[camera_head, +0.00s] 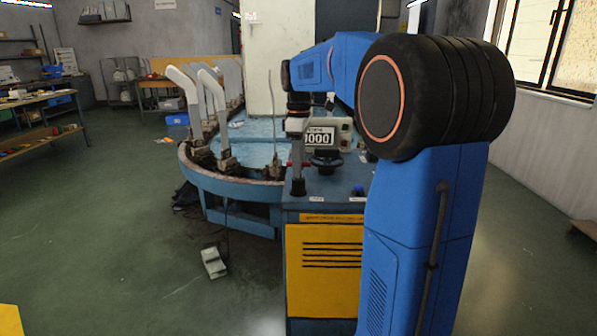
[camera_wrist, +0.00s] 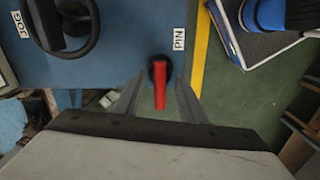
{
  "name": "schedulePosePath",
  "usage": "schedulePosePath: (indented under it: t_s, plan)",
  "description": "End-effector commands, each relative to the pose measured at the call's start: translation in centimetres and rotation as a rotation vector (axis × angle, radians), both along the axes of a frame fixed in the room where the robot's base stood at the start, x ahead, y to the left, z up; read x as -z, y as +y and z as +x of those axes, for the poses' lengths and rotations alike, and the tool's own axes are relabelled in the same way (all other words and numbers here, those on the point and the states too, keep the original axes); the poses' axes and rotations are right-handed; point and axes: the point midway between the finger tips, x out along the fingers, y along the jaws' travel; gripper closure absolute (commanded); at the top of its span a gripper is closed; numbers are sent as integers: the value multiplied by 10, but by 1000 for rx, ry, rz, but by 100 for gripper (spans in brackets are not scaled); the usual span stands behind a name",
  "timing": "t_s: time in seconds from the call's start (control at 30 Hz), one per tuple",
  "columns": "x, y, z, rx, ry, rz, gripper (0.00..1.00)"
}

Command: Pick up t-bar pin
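The t-bar pin shows in the wrist view as a red bar (camera_wrist: 159,84) above a dark round base, beside a white label reading PIN, at the edge of the blue panel (camera_wrist: 125,45). In the head view, a little of its red (camera_head: 307,164) shows by a black collar on the console top. My gripper (camera_wrist: 160,80) is open, with one grey finger on each side of the red bar in the wrist view. I cannot tell whether either finger touches it.
A dark handwheel (camera_head: 325,162) stands right of the pin, below a counter reading 1000 (camera_head: 320,138). The blue round table (camera_head: 240,189) with several upright pale forms (camera_head: 215,100) is at left. A foot pedal (camera_head: 213,263) lies on the floor.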

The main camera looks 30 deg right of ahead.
Motion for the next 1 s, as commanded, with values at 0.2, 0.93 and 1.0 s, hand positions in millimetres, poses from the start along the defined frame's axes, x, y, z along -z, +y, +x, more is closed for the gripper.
schedulePosePath:
  t_s: [0.2,0.93,1.0]
  plan:
    - [0,0,0,0,0,0,99]
    - [-56,0,1,0,-3,-1,100]
    - [-68,0,1,0,-2,-1,100]
